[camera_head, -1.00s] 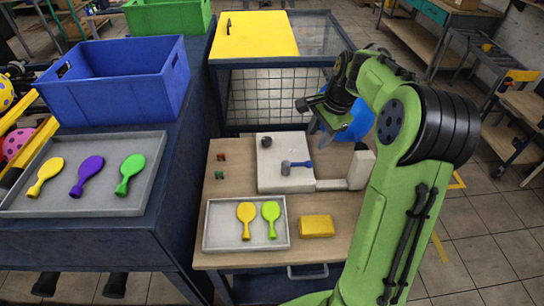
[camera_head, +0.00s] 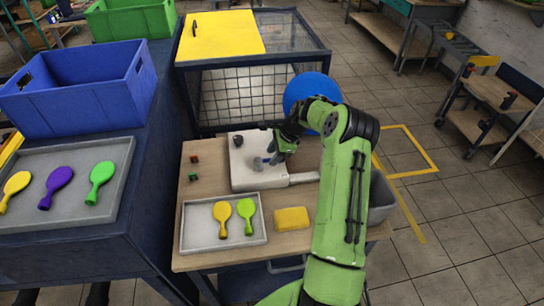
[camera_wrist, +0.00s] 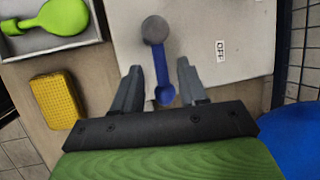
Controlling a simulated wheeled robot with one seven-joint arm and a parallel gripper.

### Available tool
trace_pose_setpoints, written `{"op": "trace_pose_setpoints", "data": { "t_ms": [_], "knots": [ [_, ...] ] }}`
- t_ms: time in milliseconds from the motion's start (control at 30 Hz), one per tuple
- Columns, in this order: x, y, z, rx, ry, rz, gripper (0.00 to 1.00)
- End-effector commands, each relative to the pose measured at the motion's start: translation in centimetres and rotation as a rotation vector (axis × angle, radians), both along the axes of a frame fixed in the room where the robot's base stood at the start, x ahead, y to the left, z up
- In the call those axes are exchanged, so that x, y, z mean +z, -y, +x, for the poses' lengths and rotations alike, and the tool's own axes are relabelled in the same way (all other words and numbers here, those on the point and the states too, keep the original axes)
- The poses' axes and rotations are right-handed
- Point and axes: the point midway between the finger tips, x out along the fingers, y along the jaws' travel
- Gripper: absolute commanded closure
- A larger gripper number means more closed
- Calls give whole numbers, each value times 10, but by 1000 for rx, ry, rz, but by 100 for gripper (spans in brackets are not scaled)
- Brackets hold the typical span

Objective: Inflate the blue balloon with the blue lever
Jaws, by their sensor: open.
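The blue lever (camera_wrist: 162,72) lies on the white machine plate, its round grey pivot at the far end in the wrist view. My gripper (camera_wrist: 160,68) is open, with one finger on each side of the lever's blue arm and a gap on both sides. In the head view my gripper (camera_head: 273,153) is low over the plate and partly hides the lever (camera_head: 262,162). The blue balloon (camera_head: 300,88) is large and round behind my arm, which covers part of it. Its blue surface also shows at the lower right of the wrist view (camera_wrist: 302,140).
The white plate (camera_head: 240,178) carries an OFF label (camera_wrist: 220,50). A grey tray (camera_head: 195,238) with yellow and green balloons and a yellow block (camera_head: 291,218) sit in front. A mesh cage (camera_head: 235,98) stands behind. A blue crate (camera_head: 75,95) is at left.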

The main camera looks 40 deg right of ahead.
Motion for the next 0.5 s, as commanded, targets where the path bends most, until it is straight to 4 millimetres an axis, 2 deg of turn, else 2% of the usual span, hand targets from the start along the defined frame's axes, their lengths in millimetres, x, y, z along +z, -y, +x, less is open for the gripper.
{"op": "trace_pose_setpoints", "data": {
  "t_ms": [133, 367, 500],
  "knots": [
    [-13, -4, 4, 0, 0, -1, 58],
    [-14, -4, 5, 0, 1, -2, 58],
    [-13, -4, 5, 0, 1, -2, 76]
  ]
}}
